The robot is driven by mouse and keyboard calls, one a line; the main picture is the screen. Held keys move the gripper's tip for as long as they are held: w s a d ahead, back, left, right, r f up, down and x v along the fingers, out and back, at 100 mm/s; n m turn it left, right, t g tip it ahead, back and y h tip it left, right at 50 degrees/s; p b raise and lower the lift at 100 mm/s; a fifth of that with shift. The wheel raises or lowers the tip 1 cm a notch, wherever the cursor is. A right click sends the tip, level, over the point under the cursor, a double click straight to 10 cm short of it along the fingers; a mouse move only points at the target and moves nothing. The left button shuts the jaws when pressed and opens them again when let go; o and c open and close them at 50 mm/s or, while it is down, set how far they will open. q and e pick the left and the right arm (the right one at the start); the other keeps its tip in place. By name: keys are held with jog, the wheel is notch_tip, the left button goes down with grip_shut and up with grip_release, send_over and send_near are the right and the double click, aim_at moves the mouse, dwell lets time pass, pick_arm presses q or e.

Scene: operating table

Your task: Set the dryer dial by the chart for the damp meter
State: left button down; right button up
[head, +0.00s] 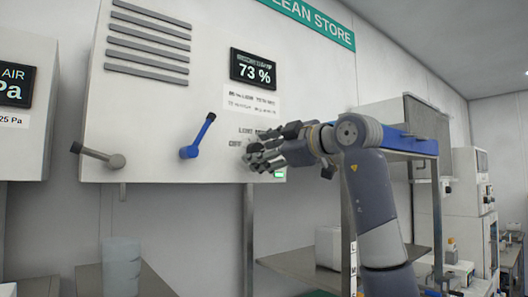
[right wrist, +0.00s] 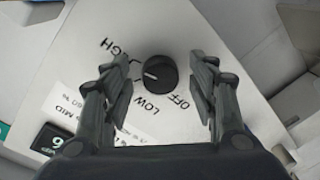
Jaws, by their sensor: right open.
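The damp meter (head: 253,69) reads 73 % on the white dryer cabinet (head: 215,45). The chart (head: 251,101) is a white label under it, too small to read in the head view; it is partly visible in the right wrist view (right wrist: 75,108). The dial (right wrist: 160,73) is a round black knob with a white mark on its left side. OFF and LOW are printed below it and HIGH at upper left; a finger hides part of the lettering between. My right gripper (right wrist: 160,88) is open, its fingers on either side of the dial, apart from it. It hides the dial in the head view (head: 262,150).
A blue lever (head: 197,136) and a grey lever (head: 98,155) stick out from the cabinet left of my right gripper. A blue-edged shelf (head: 410,145) stands behind my right arm. A clear container (head: 121,265) stands at lower left.

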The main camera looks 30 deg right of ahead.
jog(key=s+d, duration=0.1)
jog(key=s, duration=1.1)
jog(key=shift+d+r, duration=0.2)
jog(key=shift+d, duration=0.2)
jog(key=shift+w, duration=0.1)
